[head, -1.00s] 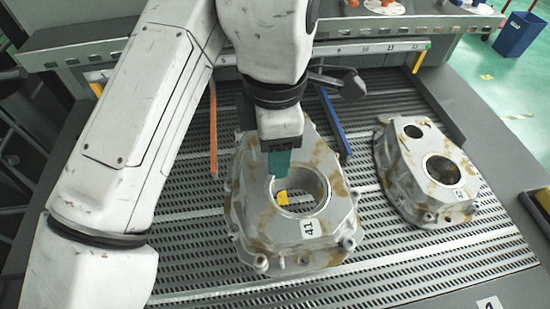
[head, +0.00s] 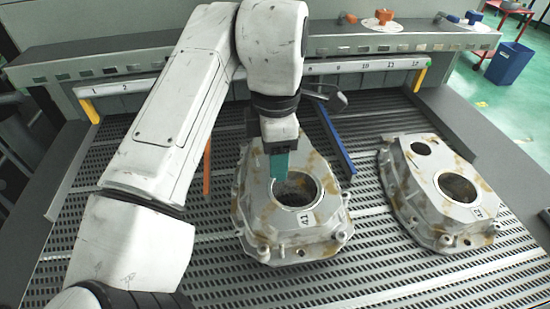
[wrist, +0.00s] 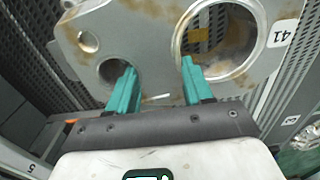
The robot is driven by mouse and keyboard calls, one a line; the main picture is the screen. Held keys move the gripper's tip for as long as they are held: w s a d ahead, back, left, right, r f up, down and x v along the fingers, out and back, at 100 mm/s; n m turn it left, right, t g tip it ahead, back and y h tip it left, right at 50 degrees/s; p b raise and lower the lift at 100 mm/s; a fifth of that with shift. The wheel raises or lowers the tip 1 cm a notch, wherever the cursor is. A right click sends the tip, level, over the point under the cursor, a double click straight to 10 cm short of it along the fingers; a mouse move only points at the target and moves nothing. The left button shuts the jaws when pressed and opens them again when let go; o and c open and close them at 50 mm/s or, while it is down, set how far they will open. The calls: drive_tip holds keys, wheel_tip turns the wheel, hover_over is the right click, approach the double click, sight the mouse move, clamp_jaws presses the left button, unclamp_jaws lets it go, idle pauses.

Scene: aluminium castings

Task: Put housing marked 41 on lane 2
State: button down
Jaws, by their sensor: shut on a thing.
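The housing marked 41 (head: 310,238) is a grey casting with brown stains, a large bore and a smaller hole. It is over the middle of the slotted deck; I cannot tell how far it is above the slats. My gripper (head: 281,178) reaches down onto it. In the wrist view, my gripper (wrist: 157,82) has one teal finger in the small hole and one in the large bore, shut on the web between them. The housing's 41 label (wrist: 282,34) shows at the right there. The lane 2 label (head: 125,87) is on the back rail at the left.
A second stained housing (head: 405,190) lies on the deck at the right; its label is hard to read. An orange bar (head: 207,170) and a blue bar (head: 336,140) stand beside the held housing. Yellow bars (head: 90,110) mark the rail ends. The slotted deck (head: 80,235) looks clear at the left.

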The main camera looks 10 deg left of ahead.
drive_tip(key=shift+f+b, duration=1.2)
drive_tip(key=shift+f, duration=0.25)
drive_tip(key=shift+c, duration=2.3)
unclamp_jaws()
drive_tip(key=shift+f, duration=0.15)
wheel_tip(320, 180, up, 10)
drive_tip(key=p, duration=0.9)
drive_tip(key=shift+r, duration=1.1)
